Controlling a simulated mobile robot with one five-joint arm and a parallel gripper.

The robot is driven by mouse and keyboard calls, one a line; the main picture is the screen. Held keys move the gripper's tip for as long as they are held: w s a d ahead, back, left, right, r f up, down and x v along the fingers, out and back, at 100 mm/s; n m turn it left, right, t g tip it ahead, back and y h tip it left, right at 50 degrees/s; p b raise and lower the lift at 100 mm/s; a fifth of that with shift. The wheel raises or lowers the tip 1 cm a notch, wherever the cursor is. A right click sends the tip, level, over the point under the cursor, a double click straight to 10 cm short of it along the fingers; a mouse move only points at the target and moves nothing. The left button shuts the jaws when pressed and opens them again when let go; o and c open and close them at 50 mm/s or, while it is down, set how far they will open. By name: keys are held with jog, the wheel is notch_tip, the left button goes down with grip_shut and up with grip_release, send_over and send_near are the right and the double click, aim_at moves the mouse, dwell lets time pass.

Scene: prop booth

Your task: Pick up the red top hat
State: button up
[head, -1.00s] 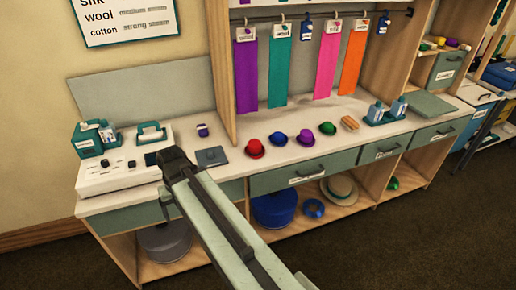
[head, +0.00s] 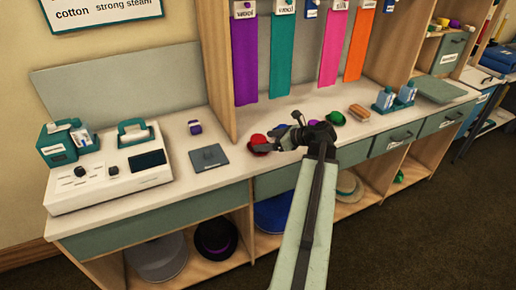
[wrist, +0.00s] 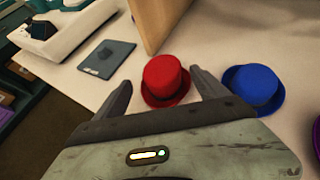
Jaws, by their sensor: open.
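The red top hat (head: 259,142) stands upright on the counter, close to the wooden upright. It also shows in the wrist view (wrist: 166,80), with a dark band, just beyond and between my open fingers. My gripper (head: 277,143) is above the counter at the hat; in the wrist view its two fingers (wrist: 165,90) are spread wide and nothing is held. In the head view my gripper hides part of the hat's right side.
A blue hat (wrist: 254,88) sits right beside my right finger. A green hat (head: 337,118) is farther right. A dark flat plate (head: 208,157) lies left, beside the steamer station (head: 110,170). The wooden upright (wrist: 158,22) rises behind the red hat.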

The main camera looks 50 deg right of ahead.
aim_at(253, 142)
jog(key=shift+b+x, duration=0.65)
jog(key=shift+x, duration=0.5)
jog(key=x, duration=0.1)
jog(key=b+x, duration=0.1)
jog(key=x, duration=0.1)
jog(key=b+x, duration=0.1)
jog(key=x, duration=0.1)
jog(key=shift+w+d+f, duration=0.15)
jog(key=shift+d, duration=0.05)
jog(key=c, duration=1.4)
